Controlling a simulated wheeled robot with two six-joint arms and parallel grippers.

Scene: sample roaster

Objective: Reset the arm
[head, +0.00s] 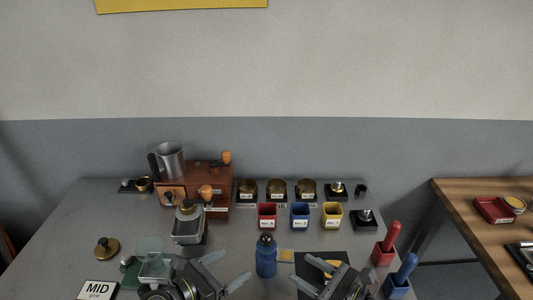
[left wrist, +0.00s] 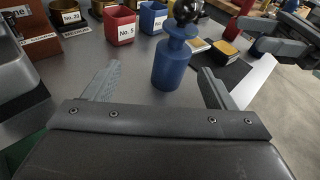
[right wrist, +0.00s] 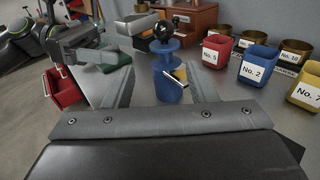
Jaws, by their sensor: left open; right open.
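My left gripper (head: 229,271) is open and empty above the front of the grey table, left of a blue bottle (head: 266,256) with a black top. The left wrist view shows the bottle (left wrist: 176,62) beyond and between the left fingers, apart from them. My right gripper (head: 318,274) is open and empty, right of the bottle. The right wrist view shows the bottle (right wrist: 168,72) beyond the right fingers. Both arms enter from the bottom of the head view.
Red (head: 267,216), blue (head: 300,216) and yellow (head: 332,215) cups stand in a row behind. A brown wooden box machine (head: 218,181) is back left. Red-handled (head: 391,236) and blue-handled (head: 406,269) tools stand in holders at right. A MID sign (head: 97,290) is front left.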

